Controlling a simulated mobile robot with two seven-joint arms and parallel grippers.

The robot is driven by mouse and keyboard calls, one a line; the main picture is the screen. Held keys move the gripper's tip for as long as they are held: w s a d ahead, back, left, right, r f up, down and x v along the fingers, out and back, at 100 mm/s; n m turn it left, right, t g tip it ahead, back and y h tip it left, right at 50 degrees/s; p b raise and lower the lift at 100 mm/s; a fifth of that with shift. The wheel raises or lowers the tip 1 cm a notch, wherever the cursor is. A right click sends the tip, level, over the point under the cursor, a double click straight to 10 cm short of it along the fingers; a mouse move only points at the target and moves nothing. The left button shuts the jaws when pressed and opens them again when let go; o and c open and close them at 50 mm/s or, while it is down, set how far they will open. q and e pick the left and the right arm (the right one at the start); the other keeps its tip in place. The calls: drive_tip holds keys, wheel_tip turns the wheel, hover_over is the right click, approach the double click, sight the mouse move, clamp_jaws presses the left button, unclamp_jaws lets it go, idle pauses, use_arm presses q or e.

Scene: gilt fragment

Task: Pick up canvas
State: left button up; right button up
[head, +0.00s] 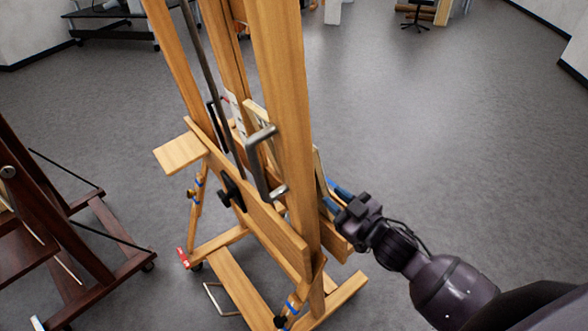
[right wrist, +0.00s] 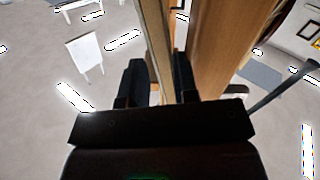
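The canvas (head: 319,172) stands on the wooden easel (head: 283,90) and shows only as a thin, edge-on strip behind the easel's right post. Its face is hidden from the head camera. My right gripper (head: 343,205) is at the canvas's right side edge, low down near the easel's ledge. In the right wrist view, the two dark fingers (right wrist: 162,85) stand apart with the pale wooden canvas edge (right wrist: 153,38) between them. I cannot tell whether they press on it. My left gripper is not in view.
The easel's post also stands close beside the right finger in the wrist view (right wrist: 222,50). A metal handle (head: 262,165) juts from the easel's near side. A dark wooden easel (head: 45,215) stands at left. The floor (head: 440,150) at right is clear.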

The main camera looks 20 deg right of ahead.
sight(325, 190)
drive_tip(key=shift+p+x, duration=0.45)
drive_tip(key=shift+x, duration=2.4)
drive_tip(key=shift+f, duration=0.1)
drive_tip(key=shift+c, duration=0.4)
clamp_jaws()
